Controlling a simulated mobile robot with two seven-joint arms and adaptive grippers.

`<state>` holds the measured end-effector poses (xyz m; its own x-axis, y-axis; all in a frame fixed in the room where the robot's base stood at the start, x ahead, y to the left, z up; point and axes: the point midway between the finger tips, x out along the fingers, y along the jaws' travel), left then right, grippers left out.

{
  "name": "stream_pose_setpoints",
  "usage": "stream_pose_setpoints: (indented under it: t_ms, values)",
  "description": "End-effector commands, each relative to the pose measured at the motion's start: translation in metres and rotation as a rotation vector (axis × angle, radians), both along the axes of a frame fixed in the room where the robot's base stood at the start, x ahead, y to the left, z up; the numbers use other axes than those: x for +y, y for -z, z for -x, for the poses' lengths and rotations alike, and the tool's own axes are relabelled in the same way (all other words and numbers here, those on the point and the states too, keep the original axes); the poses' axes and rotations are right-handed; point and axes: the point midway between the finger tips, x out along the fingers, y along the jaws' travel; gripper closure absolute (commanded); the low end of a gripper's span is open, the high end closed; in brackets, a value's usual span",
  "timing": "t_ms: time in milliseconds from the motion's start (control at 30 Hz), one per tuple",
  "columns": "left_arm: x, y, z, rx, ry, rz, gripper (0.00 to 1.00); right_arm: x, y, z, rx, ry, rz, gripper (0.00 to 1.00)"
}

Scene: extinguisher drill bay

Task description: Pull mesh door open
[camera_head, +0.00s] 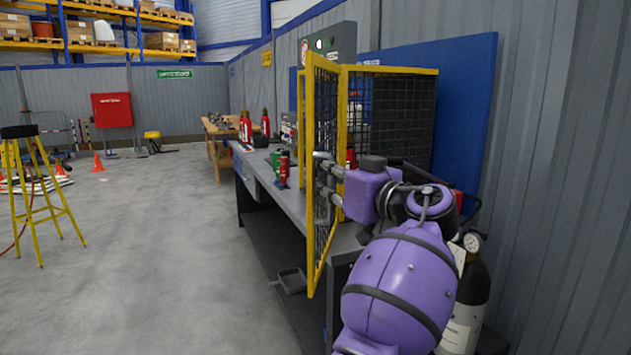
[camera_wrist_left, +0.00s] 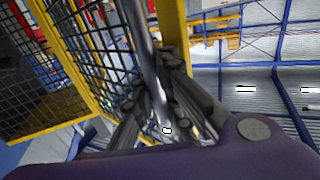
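The mesh door (camera_head: 325,120) is a yellow-framed panel with dark wire mesh on a cage (camera_head: 400,110) on the workbench. It stands swung out at an angle from the cage front, with its lower part past the bench edge. A grey vertical handle bar (camera_head: 318,195) runs along it. My left gripper (camera_head: 325,170) is at the handle. In the left wrist view the fingers (camera_wrist_left: 155,100) close around the metal bar (camera_wrist_left: 143,45), with the mesh door (camera_wrist_left: 95,40) beside them. My purple left arm hides part of the cage. My right gripper is not in view.
The grey workbench (camera_head: 292,205) runs away along the wall, with red extinguishers (camera_head: 246,127) on it. A dark gas cylinder (camera_head: 468,295) stands right of my arm. A yellow stool (camera_head: 40,190) stands at left. The floor between is clear.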

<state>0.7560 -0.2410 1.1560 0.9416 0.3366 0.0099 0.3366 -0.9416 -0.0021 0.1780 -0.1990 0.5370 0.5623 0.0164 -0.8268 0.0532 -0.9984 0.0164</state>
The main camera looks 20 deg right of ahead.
Motion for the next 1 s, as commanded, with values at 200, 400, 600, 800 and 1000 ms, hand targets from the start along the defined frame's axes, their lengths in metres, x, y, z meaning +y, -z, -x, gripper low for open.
stream_pose_setpoints:
  t_ms: [200,400,600,800,1000]
  values:
    - [0.0009,0.0127,0.0030,0.028,-0.019,0.002,1.00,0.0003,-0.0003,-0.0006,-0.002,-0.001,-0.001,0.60]
    - [0.0003,0.0126,0.0035,0.028,-0.017,0.002,0.97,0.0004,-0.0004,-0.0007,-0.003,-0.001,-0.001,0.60]
    - [0.0009,0.0108,0.0033,0.025,-0.018,0.002,0.81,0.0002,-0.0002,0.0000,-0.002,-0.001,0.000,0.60]
    - [0.0010,0.0075,0.0029,0.019,-0.017,0.003,0.81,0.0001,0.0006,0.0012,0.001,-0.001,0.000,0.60]
    - [0.0009,0.0059,0.0028,0.016,-0.016,0.003,0.81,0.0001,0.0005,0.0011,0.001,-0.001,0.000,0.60]
